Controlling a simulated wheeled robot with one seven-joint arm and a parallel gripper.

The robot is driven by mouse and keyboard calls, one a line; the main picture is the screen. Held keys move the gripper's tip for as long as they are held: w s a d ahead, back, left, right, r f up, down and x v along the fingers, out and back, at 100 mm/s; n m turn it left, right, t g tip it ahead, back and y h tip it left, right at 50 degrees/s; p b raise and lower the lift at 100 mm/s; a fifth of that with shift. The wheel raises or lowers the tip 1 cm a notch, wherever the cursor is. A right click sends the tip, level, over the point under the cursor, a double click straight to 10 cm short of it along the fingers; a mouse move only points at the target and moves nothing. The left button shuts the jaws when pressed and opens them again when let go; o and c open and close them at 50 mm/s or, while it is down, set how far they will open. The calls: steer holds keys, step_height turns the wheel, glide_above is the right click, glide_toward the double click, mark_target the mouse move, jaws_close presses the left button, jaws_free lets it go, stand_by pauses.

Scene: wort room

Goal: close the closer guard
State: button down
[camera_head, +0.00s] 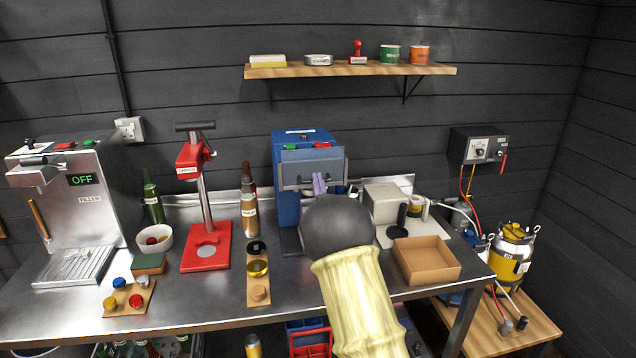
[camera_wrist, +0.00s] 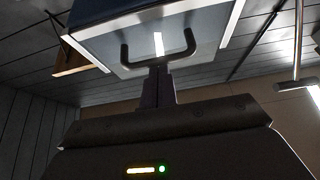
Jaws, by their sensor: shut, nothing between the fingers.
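The closer (camera_head: 300,142) is a blue machine at the back middle of the bench, with red and green buttons on top. Its guard (camera_head: 298,170) is a grey-blue panel at the front, standing out from the body above the lower part. In the wrist view the guard (camera_wrist: 195,40) fills the top, with a dark U-shaped handle (camera_wrist: 128,62) on it. My gripper (camera_head: 319,183) is in front of the guard by the handle. In the wrist view its purple fingers (camera_wrist: 157,85) are shut, tips close to the handle bar; I cannot tell whether they touch. My arm hides the closer's lower front.
A red capper (camera_head: 205,255) and a board with round pieces (camera_head: 259,292) stand left of the closer. A grey machine (camera_head: 382,200) and an open cardboard box (camera_head: 427,260) stand right. A wall shelf (camera_head: 350,71) is above. The filler (camera_head: 85,215) is far left.

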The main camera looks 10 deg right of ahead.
step_height(320, 180, down, 12)
steer(key=b, duration=1.3)
steer(key=shift+r, duration=0.1)
step_height(320, 180, up, 4)
steer(key=s, duration=0.1)
steer(key=b+v, duration=0.1)
steer(key=v, duration=0.9)
steer(key=shift+r+b, duration=0.15)
steer(key=shift+b, duration=0.2)
